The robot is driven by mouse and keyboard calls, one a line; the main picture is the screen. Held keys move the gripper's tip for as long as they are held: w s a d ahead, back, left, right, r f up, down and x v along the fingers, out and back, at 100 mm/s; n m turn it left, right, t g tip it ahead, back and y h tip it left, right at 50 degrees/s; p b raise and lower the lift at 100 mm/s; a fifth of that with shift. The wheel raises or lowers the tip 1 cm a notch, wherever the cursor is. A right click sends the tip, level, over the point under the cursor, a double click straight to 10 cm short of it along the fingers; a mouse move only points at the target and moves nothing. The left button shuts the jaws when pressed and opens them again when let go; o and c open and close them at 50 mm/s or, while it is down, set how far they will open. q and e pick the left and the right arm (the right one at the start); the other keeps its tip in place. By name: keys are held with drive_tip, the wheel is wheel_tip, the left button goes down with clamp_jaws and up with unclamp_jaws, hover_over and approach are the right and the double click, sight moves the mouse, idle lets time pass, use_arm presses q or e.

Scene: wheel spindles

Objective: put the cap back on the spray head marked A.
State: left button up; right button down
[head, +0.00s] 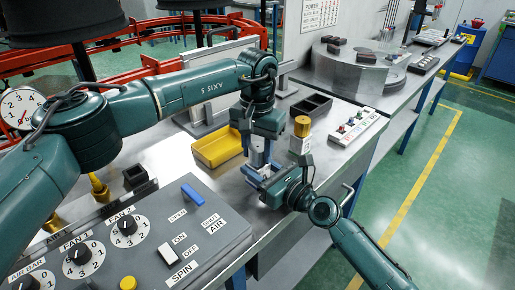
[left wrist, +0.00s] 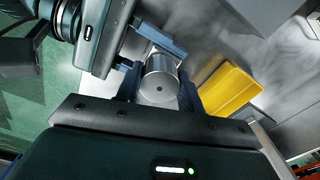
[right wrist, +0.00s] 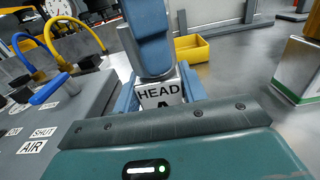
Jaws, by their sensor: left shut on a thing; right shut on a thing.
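My left gripper (head: 258,156) points down and is shut on the cap, a silver cylinder. My right gripper (head: 266,184) is just below, at the table's front edge. In the right wrist view it is shut on a white block, the spray head marked "HEAD A" (right wrist: 160,95). The left fingers are directly above this head in that view and hide its top. I cannot tell whether cap and head touch.
A yellow tray (head: 217,147) lies left of the grippers. A white block with a gold top (head: 301,131) and a small rack (head: 356,127) stand to the right. A grey control panel (head: 125,245) fills the near left. A black divided box (head: 311,105) is behind.

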use_arm(q)
drive_tip(key=o, duration=1)
drive_tip(key=shift+c, duration=0.2)
drive_tip(key=shift+r, duration=2.3)
drive_tip(key=shift+c, duration=0.6)
